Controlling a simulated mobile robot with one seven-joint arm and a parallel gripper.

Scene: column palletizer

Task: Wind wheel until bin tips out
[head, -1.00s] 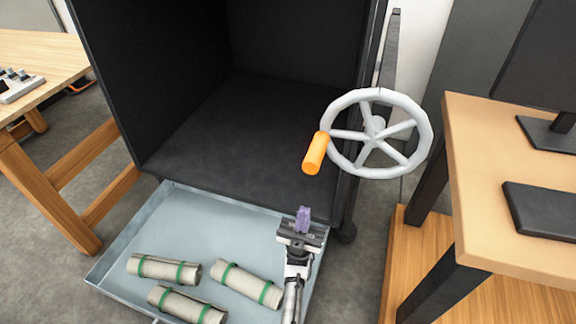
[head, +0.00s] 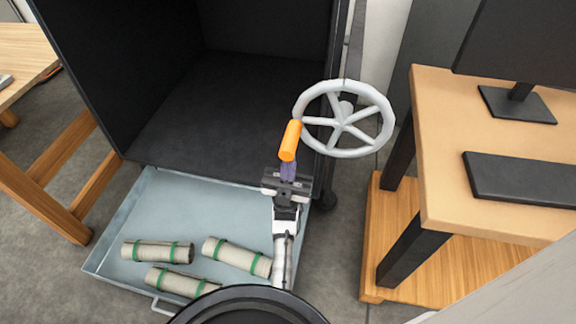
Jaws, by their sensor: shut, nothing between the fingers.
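The white spoked wheel (head: 344,118) stands at the right side of the bin, with an orange handle (head: 290,141) on its left rim. The dark bin (head: 215,105) is tilted with its open side towards me, and its visible inside is empty. My gripper (head: 288,166) is shut and empty, its purple fingertips right at the lower end of the orange handle. I cannot tell whether they touch it. Below the bin lies a pale metal tray (head: 150,205) with several rolled bundles; one roll (head: 237,256) is near my arm.
A wooden desk (head: 440,150) with a monitor (head: 520,45) and a black keyboard-like slab (head: 520,178) stands close on the right. A wooden table (head: 30,190) is on the left. Grey floor shows between the tray and the right desk.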

